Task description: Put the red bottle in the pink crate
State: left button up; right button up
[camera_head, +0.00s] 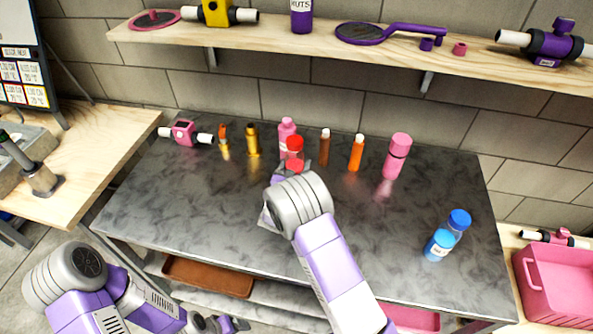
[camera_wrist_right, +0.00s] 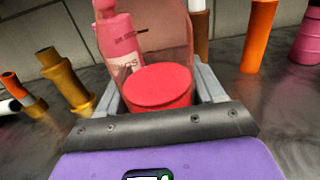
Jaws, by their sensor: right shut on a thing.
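The red bottle (camera_head: 294,146) has a clear upper part and red contents. It is between the fingers of my right gripper (camera_head: 288,172) over the back middle of the dark table. In the right wrist view the bottle (camera_wrist_right: 158,86) fills the space between the two grey fingers, and the gripper is shut on it. Its base is hidden, so I cannot tell whether it touches the table. The pink crate (camera_head: 545,265) stands at the right edge on a wooden surface, partly cut off. My left arm is at the lower left; its gripper is not clearly seen.
A pink bottle (camera_head: 287,127) stands just behind the red one. Orange (camera_head: 356,153), brown, gold and pink (camera_head: 397,156) bottles line the table's back. A shelf (camera_head: 300,38) hangs above. The table's middle right is clear.

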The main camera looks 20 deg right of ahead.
jog(key=shift+w+f, duration=0.1)
jog(key=shift+f, duration=0.85)
jog(key=shift+r, duration=0.1)
jog(key=o, duration=1)
jog(key=shift+f, duration=0.25)
jog(key=shift+c, duration=0.2)
jog(key=o, duration=0.4)
